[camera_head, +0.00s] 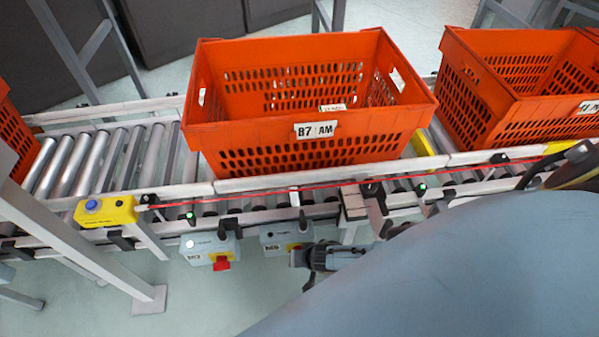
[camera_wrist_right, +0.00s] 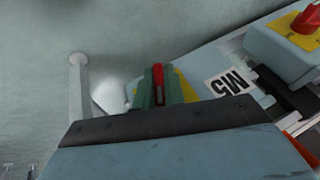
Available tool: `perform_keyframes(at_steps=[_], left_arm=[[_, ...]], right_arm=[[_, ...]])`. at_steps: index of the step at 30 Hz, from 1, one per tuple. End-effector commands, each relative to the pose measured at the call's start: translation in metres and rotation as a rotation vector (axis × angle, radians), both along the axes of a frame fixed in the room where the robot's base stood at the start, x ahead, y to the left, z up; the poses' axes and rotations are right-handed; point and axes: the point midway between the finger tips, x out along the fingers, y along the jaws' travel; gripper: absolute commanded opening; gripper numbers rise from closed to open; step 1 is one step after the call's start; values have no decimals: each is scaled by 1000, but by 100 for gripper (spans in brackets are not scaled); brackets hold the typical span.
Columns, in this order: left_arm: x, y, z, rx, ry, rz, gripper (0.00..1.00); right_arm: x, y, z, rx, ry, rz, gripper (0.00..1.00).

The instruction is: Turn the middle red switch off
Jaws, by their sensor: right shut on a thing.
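A grey switch box with a yellow plate (camera_head: 287,237) hangs under the conveyor rail; the wrist view shows its label (camera_wrist_right: 229,82). Its red switch (camera_wrist_right: 157,72) shows between the fingers of my right gripper (camera_wrist_right: 159,88), which is shut on it. In the head view my right gripper (camera_head: 298,257) is at the box's lower right, and the switch is hidden behind it. A similar box (camera_head: 209,246) with a red switch (camera_head: 221,264) hangs to the left. Another red switch (camera_wrist_right: 307,19) shows at the wrist view's upper right. My left gripper is not in view.
An orange tote (camera_head: 315,130) sits on the roller conveyor (camera_head: 110,155) above the boxes, with another tote (camera_head: 520,85) to its right. A yellow box with a blue button (camera_head: 105,211) is on the rail at left. A red cord (camera_head: 330,183) runs along the rail.

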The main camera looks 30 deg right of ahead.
Motion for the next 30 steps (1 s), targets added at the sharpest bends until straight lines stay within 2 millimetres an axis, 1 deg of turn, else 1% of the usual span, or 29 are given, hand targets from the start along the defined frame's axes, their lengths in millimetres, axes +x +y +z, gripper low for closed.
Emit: perform_keyframes(at_steps=[5,9,15,30], left_arm=[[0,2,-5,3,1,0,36],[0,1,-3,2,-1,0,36],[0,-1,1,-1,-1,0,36],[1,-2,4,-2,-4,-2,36]], right_arm=[[1,2,0,-121,58,-5,0],[1,0,0,-201,95,-3,0],[1,-1,0,-276,130,-2,0],[2,-2,0,-317,146,0,0]])
